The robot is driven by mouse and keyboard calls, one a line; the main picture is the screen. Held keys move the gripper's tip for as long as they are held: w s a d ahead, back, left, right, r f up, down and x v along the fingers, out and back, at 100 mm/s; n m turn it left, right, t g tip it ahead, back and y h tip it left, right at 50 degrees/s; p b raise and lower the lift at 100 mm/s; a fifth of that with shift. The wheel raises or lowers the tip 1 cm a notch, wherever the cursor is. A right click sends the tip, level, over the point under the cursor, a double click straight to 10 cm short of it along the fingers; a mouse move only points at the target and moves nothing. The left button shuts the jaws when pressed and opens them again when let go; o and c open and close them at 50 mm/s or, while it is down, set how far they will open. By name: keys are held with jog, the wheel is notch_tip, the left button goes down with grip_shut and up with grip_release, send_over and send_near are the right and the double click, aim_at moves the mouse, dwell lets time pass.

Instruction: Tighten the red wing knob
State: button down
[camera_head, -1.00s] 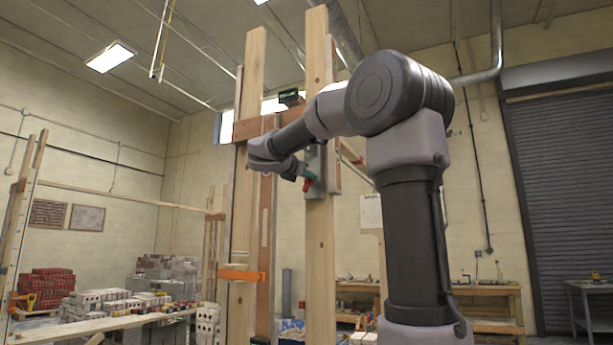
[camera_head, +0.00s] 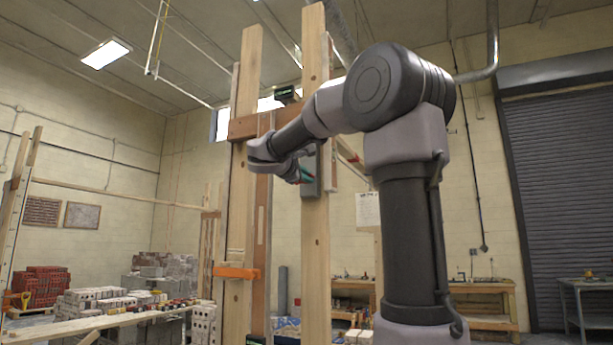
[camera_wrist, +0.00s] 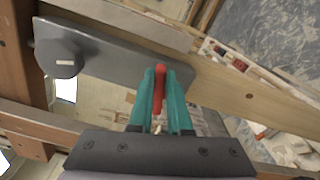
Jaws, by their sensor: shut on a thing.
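The red wing knob (camera_wrist: 160,88) stands at the right end of a grey metal bracket in the wrist view. My gripper (camera_wrist: 162,75) has teal fingers, one on each side of the knob's wing, and is shut on it. In the head view my gripper (camera_head: 304,174) is at the grey bracket (camera_head: 314,172) on the right wooden post (camera_head: 316,235). The knob cannot be made out there. In the wrist view the bracket (camera_wrist: 110,52) has a round boss with a light slot at its left end.
The left post (camera_head: 240,210) carries an orange clamp (camera_head: 237,272). A wooden crosspiece (camera_head: 243,127) joins the posts. Brick piles (camera_head: 42,285) stand at the lower left, a workbench (camera_head: 480,290) behind at the right. The floor directly below is mostly out of view.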

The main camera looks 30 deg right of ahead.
jog(key=shift+a+f+m, duration=0.1)
jog(key=shift+f+m, duration=0.15)
jog(key=shift+m, duration=0.5)
jog(key=shift+f+m, duration=0.2)
jog(key=shift+m, duration=0.55)
jog(key=c, duration=0.9)
grip_release()
jog(key=shift+w, duration=0.15)
jog(key=shift+o, duration=0.2)
jog(key=shift+r, duration=0.1)
